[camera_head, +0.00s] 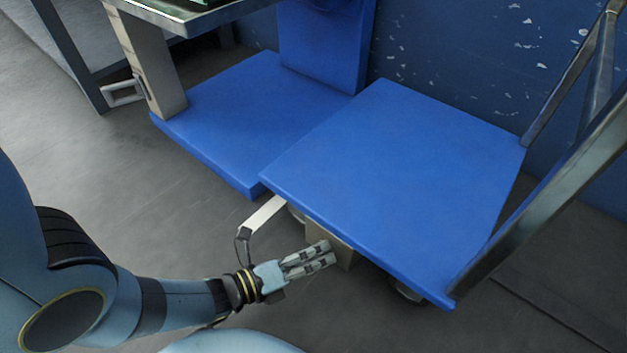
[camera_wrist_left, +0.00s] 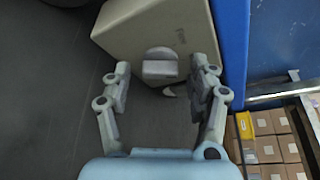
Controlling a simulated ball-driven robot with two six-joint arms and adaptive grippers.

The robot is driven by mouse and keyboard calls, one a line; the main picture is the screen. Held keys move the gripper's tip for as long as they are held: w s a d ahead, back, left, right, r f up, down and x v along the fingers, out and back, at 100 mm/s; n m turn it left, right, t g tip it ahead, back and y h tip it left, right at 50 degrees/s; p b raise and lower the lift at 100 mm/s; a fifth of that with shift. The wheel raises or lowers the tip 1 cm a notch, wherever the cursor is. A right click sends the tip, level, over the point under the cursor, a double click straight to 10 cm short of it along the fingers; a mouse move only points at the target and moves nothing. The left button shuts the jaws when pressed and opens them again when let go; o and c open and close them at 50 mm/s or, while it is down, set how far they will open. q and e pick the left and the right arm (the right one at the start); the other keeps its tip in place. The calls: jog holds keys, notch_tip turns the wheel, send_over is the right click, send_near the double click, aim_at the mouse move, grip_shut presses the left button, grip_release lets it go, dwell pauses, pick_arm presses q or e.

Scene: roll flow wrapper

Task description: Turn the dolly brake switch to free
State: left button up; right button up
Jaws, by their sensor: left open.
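The dolly (camera_head: 400,160) has a flat blue deck and a metal handle frame at right. Under its front edge is a beige box (camera_head: 346,256), mostly hidden by the deck. In the left wrist view this box (camera_wrist_left: 135,32) carries a small grey knob with a rounded back plate, the brake switch (camera_wrist_left: 160,68). The switch is not visible in the head view. My left gripper (camera_head: 331,253) is beside the box, its fingers pointing at it. In the wrist view the open fingers (camera_wrist_left: 160,92) are on either side of the switch, with gaps; contact is not visible.
A second blue platform (camera_head: 240,115) with a beige post (camera_head: 150,65) stands behind left. A pale metal bar (camera_head: 264,215) sticks out near the dolly's front left corner, close to my left wrist. Cardboard boxes (camera_wrist_left: 275,150) lie at right in the wrist view. Floor at left is clear.

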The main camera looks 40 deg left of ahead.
pick_arm(q)
jog(key=shift+c, duration=0.2)
jog(key=c, duration=1.1)
jog(key=shift+n, duration=0.5)
jog(key=o, duration=1.1)
jog(key=shift+o, duration=0.2)
jog(key=v, duration=1.2)
jog(key=shift+a+f, duration=0.15)
jog(key=shift+f, duration=0.15)
